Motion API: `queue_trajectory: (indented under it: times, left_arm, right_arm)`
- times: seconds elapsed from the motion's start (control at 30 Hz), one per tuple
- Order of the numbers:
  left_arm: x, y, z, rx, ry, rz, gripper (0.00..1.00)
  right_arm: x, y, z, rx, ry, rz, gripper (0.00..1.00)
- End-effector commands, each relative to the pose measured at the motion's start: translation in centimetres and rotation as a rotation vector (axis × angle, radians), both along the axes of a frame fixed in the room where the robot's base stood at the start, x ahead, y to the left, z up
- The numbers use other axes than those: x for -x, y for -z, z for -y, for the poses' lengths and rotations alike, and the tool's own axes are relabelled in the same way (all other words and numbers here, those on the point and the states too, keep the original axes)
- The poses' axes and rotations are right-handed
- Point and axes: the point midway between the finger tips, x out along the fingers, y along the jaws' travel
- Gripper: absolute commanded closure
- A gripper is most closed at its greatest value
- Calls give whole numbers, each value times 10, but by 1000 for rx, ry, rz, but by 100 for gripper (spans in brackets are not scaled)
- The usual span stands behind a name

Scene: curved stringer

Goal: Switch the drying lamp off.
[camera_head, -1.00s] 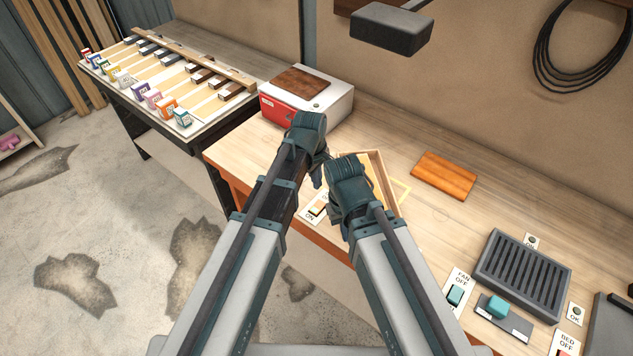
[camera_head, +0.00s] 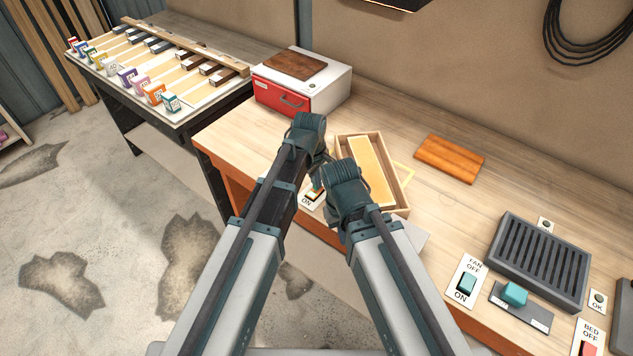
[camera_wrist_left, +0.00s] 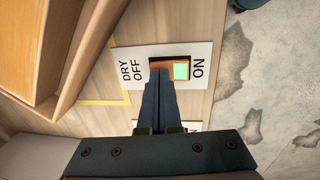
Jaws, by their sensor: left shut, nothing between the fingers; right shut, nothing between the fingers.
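The drying switch (camera_wrist_left: 182,70) is a white plate marked DRY, OFF and ON, with an orange-framed rocker and a lit green face near ON. In the head view it (camera_head: 311,197) lies at the table's front edge, partly hidden by my arms. My left gripper (camera_wrist_left: 160,72) is shut and empty, its tips over the rocker's OFF end; contact cannot be told. It also shows in the head view (camera_head: 320,172). My right gripper (camera_head: 336,222) is shut and empty beside the switch, its fingertips mostly hidden. The lamp (camera_head: 395,3) is cut off at the top, with an orange glow along its lower edge.
A wooden tray (camera_head: 404,172) with a pale board stands just behind the switch. A red-fronted box (camera_head: 280,100) is at the back left. FAN (camera_head: 467,282) and BED (camera_head: 590,340) switches and a grey vent (camera_head: 540,260) are at the right. A brown block (camera_head: 450,160) lies behind.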

Motion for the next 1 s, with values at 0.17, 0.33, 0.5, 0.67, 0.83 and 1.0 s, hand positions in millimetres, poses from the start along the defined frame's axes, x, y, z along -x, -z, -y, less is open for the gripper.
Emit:
queue_trajectory:
  times: [0.17,0.33,0.5,0.67,0.83,1.0]
  left_arm:
    - [-1,2,0,0,0,0,100]
    - [-1,4,1,0,0,-1,100]
    - [0,4,1,0,1,-3,100]
    - [4,3,-2,0,0,-4,100]
    - [11,2,-7,-1,0,-4,100]
    - [13,1,-9,0,1,-2,100]
  right_arm:
    - [0,2,0,0,0,0,100]
    - [0,4,0,0,0,0,100]
    - [0,4,0,0,0,0,100]
    - [0,3,0,0,0,0,100]
    - [0,1,0,0,0,0,100]
    - [0,1,0,0,0,0,100]
